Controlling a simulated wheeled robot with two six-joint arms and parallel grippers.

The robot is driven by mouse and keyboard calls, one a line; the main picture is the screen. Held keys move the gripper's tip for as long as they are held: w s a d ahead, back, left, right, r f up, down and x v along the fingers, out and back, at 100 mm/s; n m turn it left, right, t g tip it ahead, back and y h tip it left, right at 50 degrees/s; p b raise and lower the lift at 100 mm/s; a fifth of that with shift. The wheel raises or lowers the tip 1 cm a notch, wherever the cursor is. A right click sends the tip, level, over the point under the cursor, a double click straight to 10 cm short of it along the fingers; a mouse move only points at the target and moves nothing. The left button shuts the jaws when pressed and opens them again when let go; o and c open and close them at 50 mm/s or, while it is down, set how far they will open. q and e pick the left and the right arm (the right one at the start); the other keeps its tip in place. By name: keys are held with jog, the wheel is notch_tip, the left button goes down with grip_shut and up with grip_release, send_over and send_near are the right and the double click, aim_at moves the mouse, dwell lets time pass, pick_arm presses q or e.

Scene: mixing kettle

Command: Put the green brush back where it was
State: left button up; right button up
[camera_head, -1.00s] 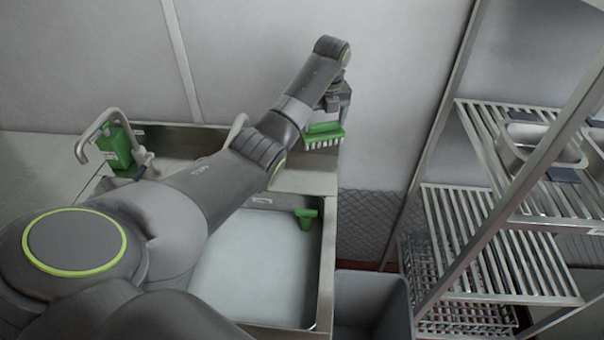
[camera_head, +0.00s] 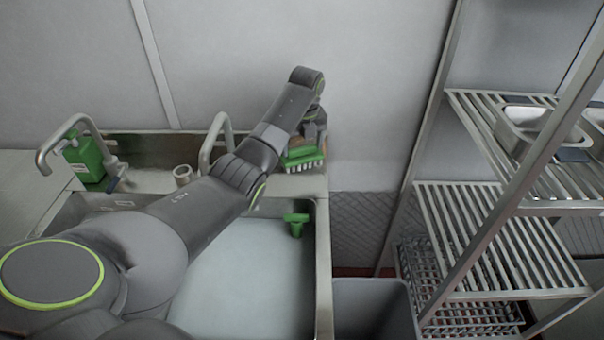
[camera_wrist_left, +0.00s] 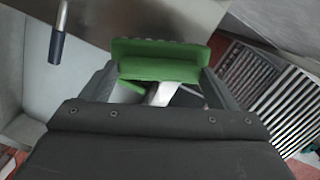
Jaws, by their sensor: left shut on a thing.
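The green brush (camera_head: 303,159) with white bristles is at the back right corner of the sink unit in the head view. My left gripper (camera_head: 308,140) is shut on it, with the bristles facing down and forward. In the left wrist view the green brush (camera_wrist_left: 160,58) sits between the two fingers of my left gripper (camera_wrist_left: 157,88). I cannot tell whether the brush touches the sink's back ledge (camera_head: 290,186). My right gripper is not in view.
The sink basin (camera_head: 245,275) holds pale water, with a green handle-like piece (camera_head: 296,224) at its right wall. Taps and a green bottle (camera_head: 84,158) stand at the back left. A grey bin (camera_head: 372,308) and a wire shelf rack (camera_head: 500,225) are to the right.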

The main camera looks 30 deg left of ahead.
aim_at(302, 164)
pick_arm(q)
notch_tip(302, 164, down, 7)
jog(key=shift+r+p, duration=0.15)
jog(key=shift+p, duration=0.3)
jog(key=shift+f, duration=0.3)
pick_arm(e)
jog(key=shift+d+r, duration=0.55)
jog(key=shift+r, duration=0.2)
pick_arm(q)
jog(key=shift+f, duration=0.1)
jog(key=o, duration=0.9)
jog(key=shift+r, duration=0.25)
jog(key=r, duration=0.4)
jog(key=r+b, duration=0.1)
jog(key=r, duration=0.2)
jog(key=s+d+r, duration=0.1)
jog(key=r, duration=0.3)
jog(key=shift+r, duration=0.35)
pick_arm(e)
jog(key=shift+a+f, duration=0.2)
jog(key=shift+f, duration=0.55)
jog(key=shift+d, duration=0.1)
